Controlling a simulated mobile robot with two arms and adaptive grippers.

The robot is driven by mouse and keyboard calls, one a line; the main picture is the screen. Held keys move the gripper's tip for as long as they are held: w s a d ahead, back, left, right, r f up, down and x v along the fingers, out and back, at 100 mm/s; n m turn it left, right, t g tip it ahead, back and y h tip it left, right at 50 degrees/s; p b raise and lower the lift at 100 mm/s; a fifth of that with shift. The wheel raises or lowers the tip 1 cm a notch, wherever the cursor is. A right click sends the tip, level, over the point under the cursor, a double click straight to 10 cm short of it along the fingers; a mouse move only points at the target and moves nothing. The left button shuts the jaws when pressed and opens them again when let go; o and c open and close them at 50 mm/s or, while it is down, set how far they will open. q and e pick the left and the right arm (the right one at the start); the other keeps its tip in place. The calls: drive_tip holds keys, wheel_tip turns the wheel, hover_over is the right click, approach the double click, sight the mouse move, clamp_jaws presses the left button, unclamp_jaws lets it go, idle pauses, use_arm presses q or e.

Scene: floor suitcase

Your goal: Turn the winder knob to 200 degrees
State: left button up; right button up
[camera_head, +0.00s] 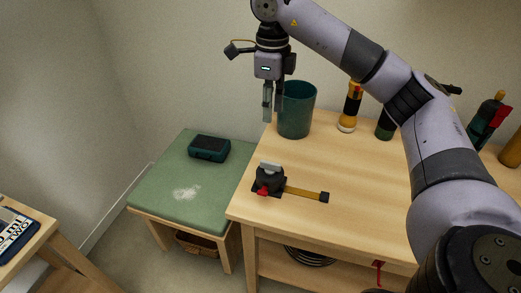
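The winder (269,179) stands near the front left corner of the wooden table, with a dark body, a pale grey knob bar (270,167) on top and a red part low at its front. A yellow-brown strap (303,192) runs right from it to a small black block (324,197). My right gripper (273,116) points down, above and behind the winder and apart from it, in front of the teal bin. Nothing shows between its fingers, which look close together; I cannot tell if they are shut. My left gripper is not in view.
A teal bin (299,112) stands at the table's back left. A yellow-black bottle (350,108) and other bottles stand along the back. A green-topped bench (166,181) with a dark case (209,148) is at left. The table's middle (360,165) is clear.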

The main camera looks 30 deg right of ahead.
hover_over(270, 162)
wheel_tip(270, 162, down, 5)
wheel_tip(270, 162, down, 11)
drive_tip(key=shift+f, duration=0.45)
drive_tip(key=c, duration=0.7)
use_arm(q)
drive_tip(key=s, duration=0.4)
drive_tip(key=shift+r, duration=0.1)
use_arm(e)
clamp_jaws()
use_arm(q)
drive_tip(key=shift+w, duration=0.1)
